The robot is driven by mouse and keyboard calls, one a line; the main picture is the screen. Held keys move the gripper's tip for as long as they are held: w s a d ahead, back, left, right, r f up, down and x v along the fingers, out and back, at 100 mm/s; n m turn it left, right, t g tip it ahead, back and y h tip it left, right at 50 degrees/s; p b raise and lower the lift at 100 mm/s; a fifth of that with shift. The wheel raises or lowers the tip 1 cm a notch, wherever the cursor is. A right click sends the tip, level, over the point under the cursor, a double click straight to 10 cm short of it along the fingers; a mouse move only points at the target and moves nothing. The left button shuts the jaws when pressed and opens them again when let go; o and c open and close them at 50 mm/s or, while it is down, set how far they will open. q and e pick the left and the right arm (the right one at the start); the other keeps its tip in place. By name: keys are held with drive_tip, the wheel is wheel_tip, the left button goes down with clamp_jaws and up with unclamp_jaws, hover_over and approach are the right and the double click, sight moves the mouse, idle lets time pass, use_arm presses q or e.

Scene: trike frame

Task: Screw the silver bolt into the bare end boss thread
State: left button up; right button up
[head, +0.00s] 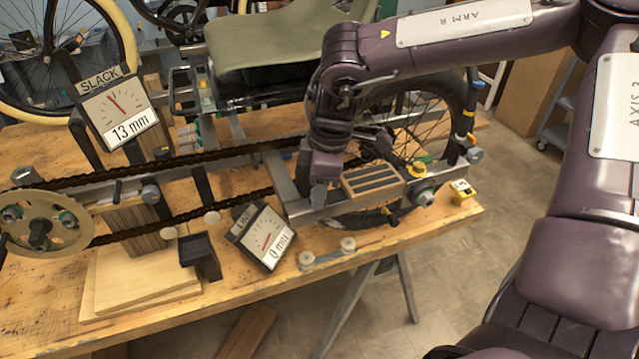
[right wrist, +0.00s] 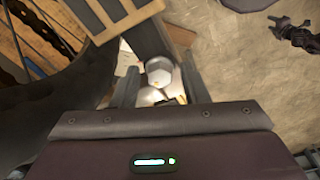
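My right gripper (head: 318,196) points down at the near end of the silver frame rail (head: 292,206). In the right wrist view its two fingers (right wrist: 158,84) stand apart. A silver hex bolt head (right wrist: 159,71) shows between them, with a visible gap on each side. A second bright metal shape (right wrist: 151,97) lies just below it, partly hidden by the gripper body. I cannot tell whether the bolt sits in a thread, and I cannot make out the bare end boss. My left gripper is in neither view.
A slatted wooden block (head: 371,181) and the rear wheel (head: 425,110) stand close right of the gripper. The chain (head: 170,170) runs left to a chainring (head: 40,232). A dial reading 0 mm (head: 263,236) leans in front; another reads 13 mm (head: 118,108).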

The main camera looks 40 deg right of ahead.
drive_tip(key=c, duration=0.8)
drive_tip(key=shift+o, duration=0.2)
drive_tip(key=m, duration=0.6)
drive_tip(key=shift+a+t+h, duration=0.1)
drive_tip(key=shift+t+h, duration=0.2)
drive_tip(key=shift+h, duration=0.1)
drive_tip(key=m, duration=0.6)
drive_tip(key=shift+h, duration=0.4)
drive_tip(key=o, duration=0.8)
drive_tip(key=n+y, duration=0.1)
drive_tip(key=n, duration=1.1)
drive_tip(key=shift+y, duration=0.3)
drive_tip(key=shift+c, duration=0.4)
